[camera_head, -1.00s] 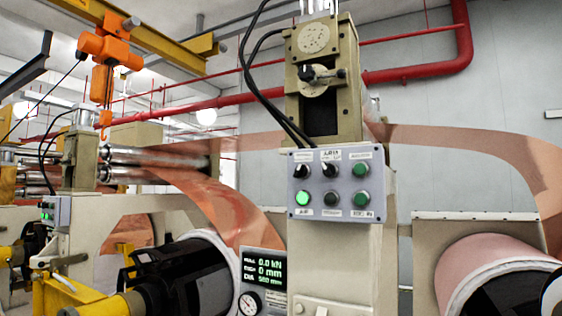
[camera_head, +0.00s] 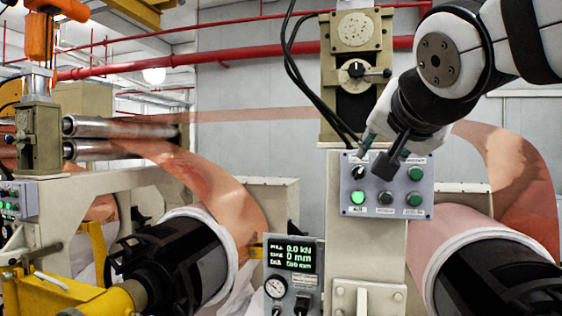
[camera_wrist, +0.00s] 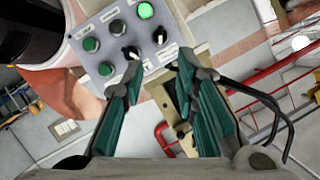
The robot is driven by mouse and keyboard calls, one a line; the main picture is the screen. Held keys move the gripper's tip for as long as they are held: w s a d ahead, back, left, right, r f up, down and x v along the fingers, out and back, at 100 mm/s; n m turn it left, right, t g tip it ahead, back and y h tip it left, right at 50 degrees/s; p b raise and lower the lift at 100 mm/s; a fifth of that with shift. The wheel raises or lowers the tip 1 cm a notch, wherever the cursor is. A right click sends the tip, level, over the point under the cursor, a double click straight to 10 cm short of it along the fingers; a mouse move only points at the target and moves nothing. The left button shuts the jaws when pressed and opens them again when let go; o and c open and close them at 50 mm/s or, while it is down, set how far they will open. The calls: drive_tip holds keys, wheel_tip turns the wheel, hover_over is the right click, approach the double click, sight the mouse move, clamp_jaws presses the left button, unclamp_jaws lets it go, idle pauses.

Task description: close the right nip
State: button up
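A grey control panel (camera_head: 346,207) sits on the right beige column (camera_head: 366,250). Its top row has a black left selector knob (camera_head: 358,172), a middle knob (camera_wrist: 131,52) and a green button (camera_head: 416,173). Its bottom row has a lit green button (camera_head: 357,197) at left, a dark one and a green one. My gripper (camera_head: 374,152) is in front of the panel's upper edge and hides the middle knob in the head view. In the wrist view my gripper (camera_wrist: 160,65) is open and empty. The left fingertip is near the middle knob; the left knob (camera_wrist: 160,36) lies beyond the gap.
Black cables (camera_head: 300,75) hang beside the column. A gauge box (camera_head: 292,262) reads 0.0 kN and 0 mm. A copper roll (camera_head: 445,235) is at right, a black shaft (camera_head: 170,265) at left, and steel rollers (camera_head: 120,126) stand further back.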

sight(360, 171)
drive_tip(key=x, duration=1.3)
drive_tip(key=shift+w+d+f+p, duration=0.1)
drive_tip(key=shift+w+f+p, duration=0.05)
drive_tip(key=shift+w+p, duration=0.2)
clamp_jaws()
